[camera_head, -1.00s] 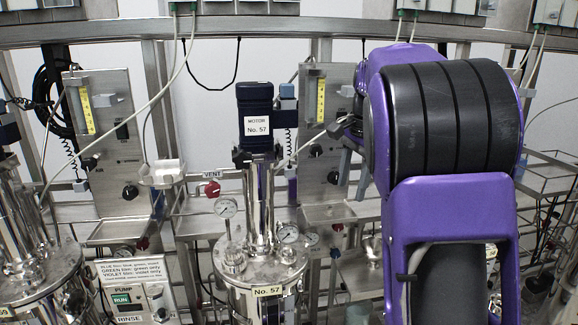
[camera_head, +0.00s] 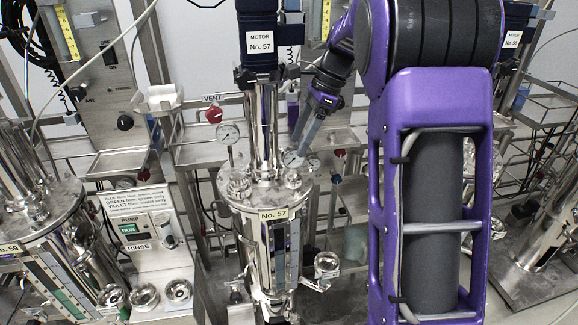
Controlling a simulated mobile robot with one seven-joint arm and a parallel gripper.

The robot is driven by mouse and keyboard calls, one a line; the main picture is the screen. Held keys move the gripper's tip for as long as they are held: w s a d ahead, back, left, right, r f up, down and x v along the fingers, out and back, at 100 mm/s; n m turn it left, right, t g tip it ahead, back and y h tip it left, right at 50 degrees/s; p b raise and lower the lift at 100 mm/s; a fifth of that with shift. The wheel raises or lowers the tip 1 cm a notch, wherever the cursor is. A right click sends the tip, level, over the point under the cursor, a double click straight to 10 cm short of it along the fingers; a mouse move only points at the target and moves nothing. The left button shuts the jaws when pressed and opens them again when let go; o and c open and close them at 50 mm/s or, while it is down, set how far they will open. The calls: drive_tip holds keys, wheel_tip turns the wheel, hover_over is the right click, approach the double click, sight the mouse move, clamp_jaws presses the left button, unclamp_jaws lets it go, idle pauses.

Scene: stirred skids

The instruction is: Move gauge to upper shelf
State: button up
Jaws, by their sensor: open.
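The left gauge (camera_head: 228,135) sits on a tall thin stem. The right gauge (camera_head: 291,158) is low, beside the central column. My gripper (camera_head: 297,146) points down at the right gauge, its fingers just above or around it; I cannot tell whether they touch. The fingers are seen edge-on and look empty. To the left, a small upper shelf (camera_head: 158,110) with white items is above a lower tray (camera_head: 118,163). Which shelf the task means is unclear.
The motor column (camera_head: 258,75) rises just left of my gripper. A red vent knob (camera_head: 214,115) and a pump box (camera_head: 143,228) are to the left. A wire rack (camera_head: 545,100) stands at right. My purple arm hides much of the right middle.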

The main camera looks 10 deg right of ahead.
sight(288, 160)
drive_tip(key=b+x, duration=0.1)
drive_tip(key=x, duration=0.6)
drive_tip(key=shift+a+f, duration=0.2)
drive_tip(key=shift+f, duration=0.15)
clamp_jaws()
drive_tip(key=shift+r+p, duration=0.7)
drive_tip(key=shift+p, duration=0.2)
